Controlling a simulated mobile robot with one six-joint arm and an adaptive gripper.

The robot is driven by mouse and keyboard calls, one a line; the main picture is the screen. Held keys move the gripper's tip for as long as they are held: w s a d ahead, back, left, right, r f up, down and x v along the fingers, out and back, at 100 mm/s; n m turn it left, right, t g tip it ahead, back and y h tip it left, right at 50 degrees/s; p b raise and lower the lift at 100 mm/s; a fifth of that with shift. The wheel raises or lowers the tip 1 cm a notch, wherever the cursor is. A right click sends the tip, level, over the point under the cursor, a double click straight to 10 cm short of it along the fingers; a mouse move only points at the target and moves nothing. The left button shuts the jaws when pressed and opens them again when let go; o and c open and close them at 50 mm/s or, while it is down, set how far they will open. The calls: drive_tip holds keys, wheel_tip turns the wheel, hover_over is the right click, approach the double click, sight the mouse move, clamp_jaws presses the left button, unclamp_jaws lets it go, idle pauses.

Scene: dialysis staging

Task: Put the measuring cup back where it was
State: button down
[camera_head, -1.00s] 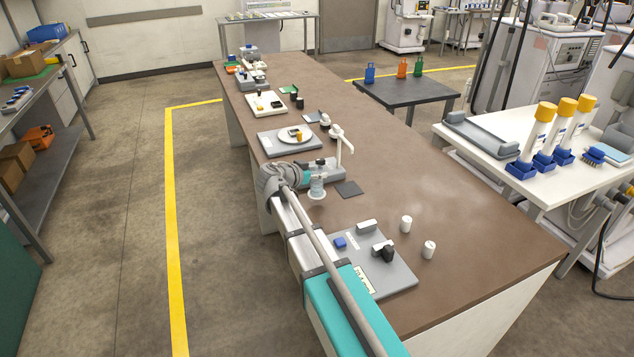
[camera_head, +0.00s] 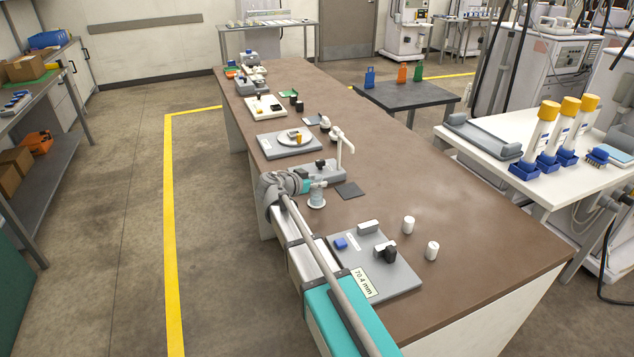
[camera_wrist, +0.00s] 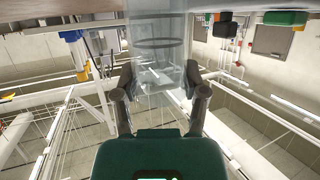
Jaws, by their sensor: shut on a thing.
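A clear measuring cup (camera_wrist: 160,35) stands between my gripper's two fingers in the wrist view, with a dark ring around it. My gripper (camera_wrist: 160,82) is shut on the cup from both sides. In the head view the cup (camera_head: 317,196) is small and pale, held at the end of my gripper (camera_head: 306,186) over the left side of the brown counter (camera_head: 450,240). I cannot tell whether its base touches the counter. A dark square mat (camera_head: 351,190) lies just right of the cup, apart from it in the picture.
A grey device with a white upright spout (camera_head: 341,148) stands just behind the cup. A round plate on a grey base (camera_head: 292,137) is farther back. Nearer are a grey board with blocks (camera_head: 403,275) and two white cylinders (camera_head: 409,224). The counter's right side is clear.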

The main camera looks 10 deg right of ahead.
drive_tip(key=shift+f, duration=0.2)
drive_tip(key=shift+c, duration=0.6)
unclamp_jaws()
drive_tip(key=shift+r, duration=0.1)
drive_tip(key=shift+r, duration=0.15)
drive_tip(key=shift+s+a+r, duration=0.1)
drive_tip(key=shift+a, duration=0.05)
drive_tip(key=p+v, duration=0.4)
drive_tip(key=v, duration=0.7)
drive_tip(key=shift+s+a, duration=0.15)
drive_tip(key=shift+a, duration=0.1)
